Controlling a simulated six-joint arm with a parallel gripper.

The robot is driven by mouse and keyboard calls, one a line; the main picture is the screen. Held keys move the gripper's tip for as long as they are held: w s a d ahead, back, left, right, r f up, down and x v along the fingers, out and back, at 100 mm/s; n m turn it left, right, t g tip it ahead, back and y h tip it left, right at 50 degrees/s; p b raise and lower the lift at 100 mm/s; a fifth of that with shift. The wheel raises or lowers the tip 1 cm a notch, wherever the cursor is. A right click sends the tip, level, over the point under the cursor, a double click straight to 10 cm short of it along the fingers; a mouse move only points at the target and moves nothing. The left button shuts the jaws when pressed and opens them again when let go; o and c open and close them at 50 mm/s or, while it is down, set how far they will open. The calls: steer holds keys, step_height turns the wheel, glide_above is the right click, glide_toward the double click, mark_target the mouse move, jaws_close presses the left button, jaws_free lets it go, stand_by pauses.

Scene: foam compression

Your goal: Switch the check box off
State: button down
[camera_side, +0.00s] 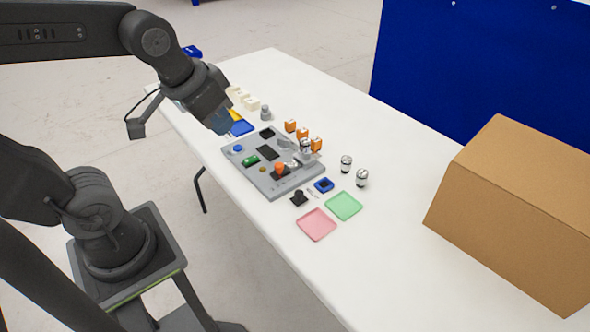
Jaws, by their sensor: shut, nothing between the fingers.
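A flat grey box (236,161), which appears to be the check box, lies on the white table. Its top carries a blue round part (238,149), a green part (250,160), a dark rectangle (268,152) and an orange part (280,168). A metallic-looking part stands near its right corner. Which part is the switch, and its position, are too small to tell. My gripper (221,128) points down beyond the box's upper left corner, near a blue tray (241,128). It is shut and empty, apart from the box; its fingertips are hard to make out.
Several orange blocks (290,126) stand behind the box. Two silver-and-black cylinders (362,178) stand to the right. A cardboard box (510,200) is at right. The table's near right is clear.

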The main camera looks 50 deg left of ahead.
steer(key=s, duration=0.1)
steer(key=s+d, duration=0.1)
steer(key=s, duration=0.1)
steer(key=shift+d+r+m+t, duration=0.1)
steer(key=shift+d+m+t, duration=0.1)
steer(key=shift+m+t, duration=0.1)
steer(key=w+a+f+m+g, duration=0.35)
steer(key=w+a+m, duration=0.7)
steer(key=w, duration=0.45)
steer(key=w+a+f+m+g, duration=0.1)
steer(key=w+a+f+m, duration=0.2)
steer(key=a+f, duration=0.4)
steer(key=w+a+f+m+g, duration=0.1)
steer(key=w+a+f+m, duration=0.2)
steer(key=a+f, duration=0.3)
steer(key=shift+w+a+f+m, duration=0.3)
steer(key=shift+a+f+m, duration=0.05)
steer(key=shift+a+m, duration=0.4)
